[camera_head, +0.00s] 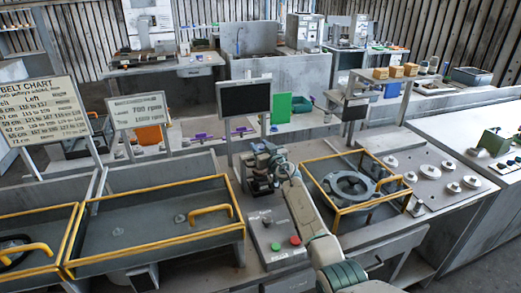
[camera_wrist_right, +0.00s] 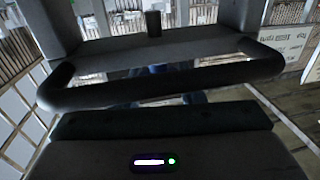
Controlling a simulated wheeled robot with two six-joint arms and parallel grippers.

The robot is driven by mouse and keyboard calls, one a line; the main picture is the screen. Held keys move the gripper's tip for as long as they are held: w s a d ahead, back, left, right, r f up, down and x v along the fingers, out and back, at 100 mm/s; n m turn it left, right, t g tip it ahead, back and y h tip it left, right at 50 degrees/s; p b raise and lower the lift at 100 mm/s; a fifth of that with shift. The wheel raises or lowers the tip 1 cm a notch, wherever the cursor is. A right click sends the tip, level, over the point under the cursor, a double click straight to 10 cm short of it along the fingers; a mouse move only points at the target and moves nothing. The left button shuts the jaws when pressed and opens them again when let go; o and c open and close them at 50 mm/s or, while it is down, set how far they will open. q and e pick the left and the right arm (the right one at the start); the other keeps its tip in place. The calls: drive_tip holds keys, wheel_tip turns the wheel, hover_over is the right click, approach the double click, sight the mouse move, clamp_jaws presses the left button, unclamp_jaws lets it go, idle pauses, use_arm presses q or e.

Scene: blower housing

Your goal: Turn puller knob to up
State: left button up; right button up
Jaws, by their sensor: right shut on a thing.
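My right arm reaches in from the bottom right of the head view to the dark puller device (camera_head: 258,182) on the middle bench. My right gripper (camera_head: 264,158) is at the top of this device and is shut on the puller knob. The knob itself is mostly hidden by the gripper, and its turn position cannot be read. In the right wrist view, a dark curved bar (camera_wrist_right: 160,88) crosses the frame, with a short black peg (camera_wrist_right: 153,23) above it. My left gripper is not in view.
A control box with a red button (camera_head: 295,241) and a green button (camera_head: 275,247) stands just in front. A yellow-railed tray (camera_head: 150,222) is at left; a yellow frame around a round housing (camera_head: 350,185) is at right. A dark monitor (camera_head: 244,97) stands behind.

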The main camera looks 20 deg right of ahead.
drive_tip(key=n+g+y+b, duration=0.1)
drive_tip(key=y, duration=0.1)
drive_tip(key=n+y+b, duration=0.1)
drive_tip(key=n+y, duration=0.1)
drive_tip(key=n+g+y+b, duration=0.1)
drive_tip(key=y, duration=0.1)
drive_tip(key=shift+d+f+n+g+y, duration=0.1)
drive_tip(key=shift+f+n+g+y, duration=0.15)
drive_tip(key=shift+n+g+y, duration=0.05)
drive_tip(key=n+g+y+b, duration=0.4)
drive_tip(key=g+y+b, duration=0.1)
drive_tip(key=b, duration=0.4)
drive_tip(key=shift+f, duration=0.1)
drive_tip(key=shift+n+g+b, duration=0.4)
drive_tip(key=shift+n+b, duration=0.1)
drive_tip(key=shift+b, duration=0.45)
drive_tip(key=shift+y, duration=0.3)
drive_tip(key=o, duration=0.9)
drive_tip(key=shift+r, duration=0.2)
drive_tip(key=shift+o, duration=0.5)
drive_tip(key=shift+r, duration=0.15)
